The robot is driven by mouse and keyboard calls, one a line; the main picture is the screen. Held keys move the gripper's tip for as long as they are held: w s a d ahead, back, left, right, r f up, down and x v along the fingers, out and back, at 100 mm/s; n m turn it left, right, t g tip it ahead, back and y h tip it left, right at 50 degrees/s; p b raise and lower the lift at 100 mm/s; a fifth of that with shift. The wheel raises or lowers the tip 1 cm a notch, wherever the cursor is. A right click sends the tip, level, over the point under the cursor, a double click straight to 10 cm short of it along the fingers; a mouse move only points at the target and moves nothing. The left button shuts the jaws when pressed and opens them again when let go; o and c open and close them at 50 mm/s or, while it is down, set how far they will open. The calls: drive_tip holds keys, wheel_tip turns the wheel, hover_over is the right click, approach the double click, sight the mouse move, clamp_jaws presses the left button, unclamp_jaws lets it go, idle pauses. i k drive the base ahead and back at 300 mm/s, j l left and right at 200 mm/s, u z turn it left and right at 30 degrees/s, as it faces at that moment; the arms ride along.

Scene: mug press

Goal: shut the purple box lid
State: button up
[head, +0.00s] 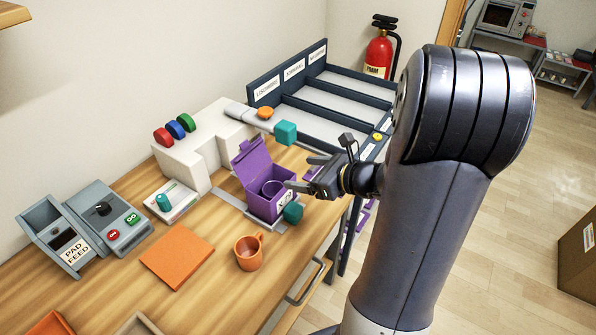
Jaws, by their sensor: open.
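The purple box (262,205) stands on the wooden table in front of the white machine. Its lid (250,159) is raised, standing up at the back left of the box. A round purple thing, perhaps a mug, shows inside the box. My gripper (300,174) is open at the right of the box, its fingers pointing left over or close to the box's right rim. I cannot tell whether they touch it. Nothing shows between the fingers.
A teal knob (293,213) is at the box's front right. An orange mug (249,252) and an orange mat (177,255) lie nearer. A teal cube (285,132) is behind the box. The white machine (205,145) and grey pad feeder (105,220) stand left. Labelled trays (325,92) are at the back.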

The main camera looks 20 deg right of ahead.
sight(255, 158)
drive_tip(key=i+l+u, duration=0.25)
drive_tip(key=l, duration=0.2)
drive_tip(key=l+u, duration=0.3)
drive_tip(key=l, duration=0.15)
drive_tip(key=i+l+u, duration=0.25)
drive_tip(key=l, duration=0.3)
drive_tip(key=k+j, duration=0.05)
drive_tip(key=k, duration=0.05)
